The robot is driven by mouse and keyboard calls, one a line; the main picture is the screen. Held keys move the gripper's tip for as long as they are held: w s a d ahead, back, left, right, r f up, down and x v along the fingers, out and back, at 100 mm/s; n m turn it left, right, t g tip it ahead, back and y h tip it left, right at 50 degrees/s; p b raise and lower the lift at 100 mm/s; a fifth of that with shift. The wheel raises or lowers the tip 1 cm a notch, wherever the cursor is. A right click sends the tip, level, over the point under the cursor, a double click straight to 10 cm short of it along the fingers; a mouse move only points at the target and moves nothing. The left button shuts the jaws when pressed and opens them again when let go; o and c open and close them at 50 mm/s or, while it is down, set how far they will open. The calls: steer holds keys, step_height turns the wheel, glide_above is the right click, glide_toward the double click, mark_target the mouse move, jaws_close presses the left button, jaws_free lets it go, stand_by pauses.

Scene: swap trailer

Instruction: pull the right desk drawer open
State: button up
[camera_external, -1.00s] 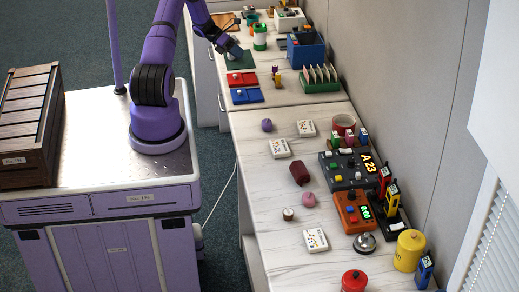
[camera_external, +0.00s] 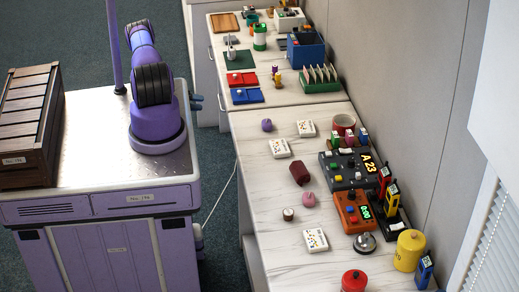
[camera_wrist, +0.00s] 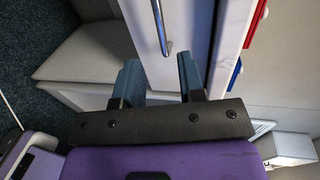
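In the wrist view a white drawer front (camera_wrist: 192,30) carries a slim metal bar handle (camera_wrist: 160,28). My gripper (camera_wrist: 158,62) is open, its two blue-grey fingers apart and nothing between them. The handle's lower end lies just beyond the fingertips, roughly in line with the gap; no contact shows. In the external view my gripper (camera_external: 195,102) is low beside the desk's front, partly hidden behind my arm and base. The drawer front is mostly hidden there by the viewing angle. I see no drawer pulled out.
The red tray (camera_external: 241,79) and blue tray (camera_external: 246,96) lie on the desktop (camera_external: 222,63) above the front. A nearer marble-topped counter (camera_external: 255,190) holds a toy, cards and devices. A wooden crate (camera_external: 28,110) sits on my base. Dark carpet (camera_external: 220,195) is open between.

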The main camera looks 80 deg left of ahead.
steer(key=x, duration=1)
steer(key=shift+r, duration=0.1)
jaws_close()
